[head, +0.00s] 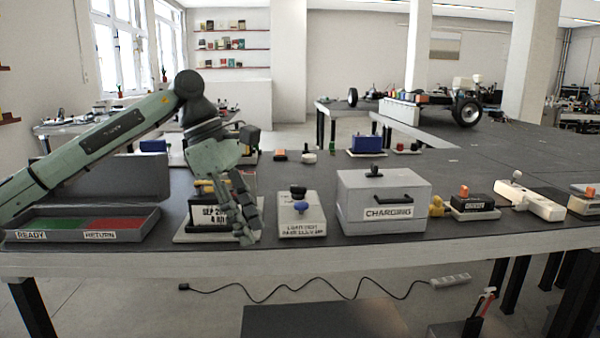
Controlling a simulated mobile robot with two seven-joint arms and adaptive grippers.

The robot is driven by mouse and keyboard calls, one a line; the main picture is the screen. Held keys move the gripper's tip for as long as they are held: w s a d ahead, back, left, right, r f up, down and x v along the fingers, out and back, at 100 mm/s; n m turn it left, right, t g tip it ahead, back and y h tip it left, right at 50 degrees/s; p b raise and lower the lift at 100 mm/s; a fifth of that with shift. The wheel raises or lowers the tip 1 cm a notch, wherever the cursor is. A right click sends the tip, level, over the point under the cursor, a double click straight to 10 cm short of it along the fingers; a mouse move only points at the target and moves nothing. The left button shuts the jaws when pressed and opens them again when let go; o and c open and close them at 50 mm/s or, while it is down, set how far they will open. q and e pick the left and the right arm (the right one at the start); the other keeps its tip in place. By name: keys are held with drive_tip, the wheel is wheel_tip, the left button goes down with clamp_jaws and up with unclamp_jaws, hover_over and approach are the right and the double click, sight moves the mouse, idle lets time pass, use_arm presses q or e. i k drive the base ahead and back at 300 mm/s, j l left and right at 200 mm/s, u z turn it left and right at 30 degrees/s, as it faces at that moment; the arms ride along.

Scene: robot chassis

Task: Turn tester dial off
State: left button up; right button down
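A small grey box (302,228) with a printed label stands near the table's front edge. A blue knob (300,207) and a dark knob (298,190) show on it; I cannot tell their settings, or whether this box is the tester. My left gripper (248,230) points down just left of this box. It is in front of a unit with a white date label (209,216) and hides much of that unit. The gripper's fingers overlap in this view, so their opening and any contact are unclear. My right gripper is out of view.
A tray with green and red sections (40,236) lies at the left, under my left arm. The grey tabletop (300,171) has free room behind the boxes.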

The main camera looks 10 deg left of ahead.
sight(298, 192)
drive_tip(key=i, duration=1.35)
